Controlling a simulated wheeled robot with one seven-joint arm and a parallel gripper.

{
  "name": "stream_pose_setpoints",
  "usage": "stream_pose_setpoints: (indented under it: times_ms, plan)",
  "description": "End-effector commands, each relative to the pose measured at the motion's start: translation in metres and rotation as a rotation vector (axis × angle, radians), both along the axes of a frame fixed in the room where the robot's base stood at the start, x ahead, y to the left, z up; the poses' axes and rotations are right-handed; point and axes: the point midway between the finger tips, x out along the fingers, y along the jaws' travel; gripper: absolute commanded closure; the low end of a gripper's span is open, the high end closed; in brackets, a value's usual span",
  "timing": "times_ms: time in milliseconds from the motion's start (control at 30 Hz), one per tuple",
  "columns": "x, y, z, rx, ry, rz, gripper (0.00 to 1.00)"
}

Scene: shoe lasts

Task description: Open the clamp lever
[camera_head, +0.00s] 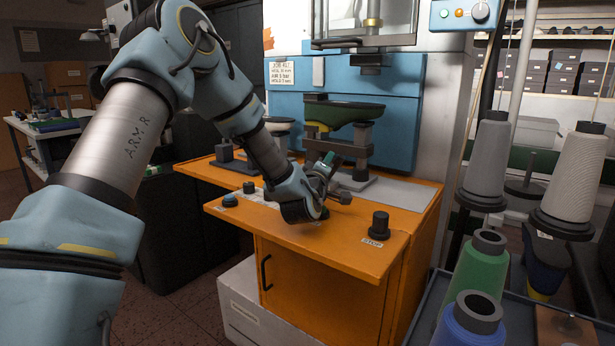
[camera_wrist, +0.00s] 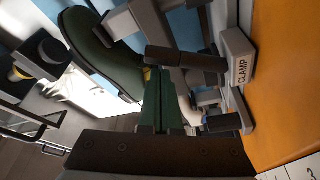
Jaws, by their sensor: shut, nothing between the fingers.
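The clamp lever (camera_wrist: 186,62) shows in the wrist view as a dark cylindrical grip. It joins a grey block (camera_wrist: 238,48) labelled CLAMP. My gripper (camera_wrist: 163,78) has its two green fingers shut together with nothing between them. Their tips are right by the lever's grip; I cannot tell whether they touch it. In the head view my gripper (camera_head: 329,158) is low over the orange bench, in front of the press, and my wrist hides most of the lever. A dark green shoe last (camera_head: 345,112) sits sole up on a grey stand above it, and also shows in the wrist view (camera_wrist: 95,45).
The orange bench (camera_head: 240,206) carries a black knob labelled STOP (camera_head: 379,225) at right and a blue button (camera_head: 230,200) at left. Thread cones (camera_head: 490,160) stand at right. The blue press (camera_head: 396,110) rises behind the stand.

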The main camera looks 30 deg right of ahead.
Motion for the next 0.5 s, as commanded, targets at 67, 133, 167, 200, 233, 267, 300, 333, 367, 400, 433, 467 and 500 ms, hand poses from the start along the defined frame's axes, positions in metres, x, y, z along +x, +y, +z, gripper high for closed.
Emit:
stream_pose_setpoints:
  times_ms: [67, 133, 167, 200, 233, 267, 300, 333, 367, 400, 433, 467, 500]
  plan:
    - [-0.003, -0.0019, -0.004, 0.015, -0.033, -0.002, 1.0]
    - [-0.0043, -0.0027, -0.004, 0.029, -0.054, -0.002, 1.0]
    - [-0.0048, -0.0028, -0.0039, 0.033, -0.062, -0.002, 1.0]
    - [-0.0052, -0.003, -0.0036, 0.038, -0.071, -0.001, 1.0]
    - [-0.0055, -0.0032, -0.0033, 0.041, -0.077, -0.001, 1.0]
    - [-0.0058, -0.0032, -0.0031, 0.045, -0.082, -0.001, 1.0]
    - [-0.006, -0.0034, -0.0027, 0.048, -0.088, -0.001, 1.0]
    - [-0.0062, -0.0035, -0.0026, 0.05, -0.091, 0.0, 1.0]
    - [-0.0064, -0.0036, -0.0024, 0.051, -0.093, 0.0, 1.0]
    - [-0.0066, -0.0037, -0.0022, 0.052, -0.096, 0.0, 1.0]
    - [-0.0067, -0.0038, -0.0021, 0.053, -0.097, -0.001, 1.0]
    - [-0.0067, -0.0038, -0.002, 0.053, -0.098, -0.001, 1.0]
    - [-0.0068, -0.0038, -0.0018, 0.054, -0.099, 0.0, 1.0]
